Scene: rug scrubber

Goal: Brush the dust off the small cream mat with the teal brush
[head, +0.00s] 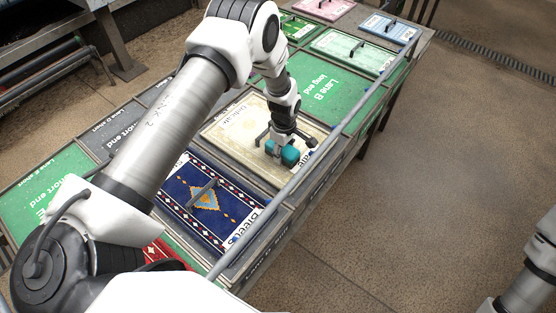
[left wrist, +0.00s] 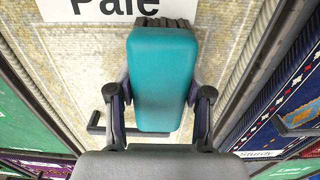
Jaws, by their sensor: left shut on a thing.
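The small cream mat (head: 237,138) lies in the middle panel of the long table, with a mottled, speckled surface. It also fills the middle of the left wrist view (left wrist: 65,60). My left gripper (head: 281,146) is over the mat's near right part, shut on the teal brush (head: 291,155). In the left wrist view the brush (left wrist: 163,75) sits between both fingers, its dark bristles at the top end near a "Pale" label (left wrist: 100,8). I cannot tell whether the bristles touch the mat. My right gripper is out of view.
A dark bar handle (head: 262,135) stands on the mat beside the gripper. A navy patterned rug (head: 180,190) lies on the near side, a green Lane B panel (head: 325,85) beyond. A grey rail (head: 330,140) runs along the table's right edge. Open floor lies right.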

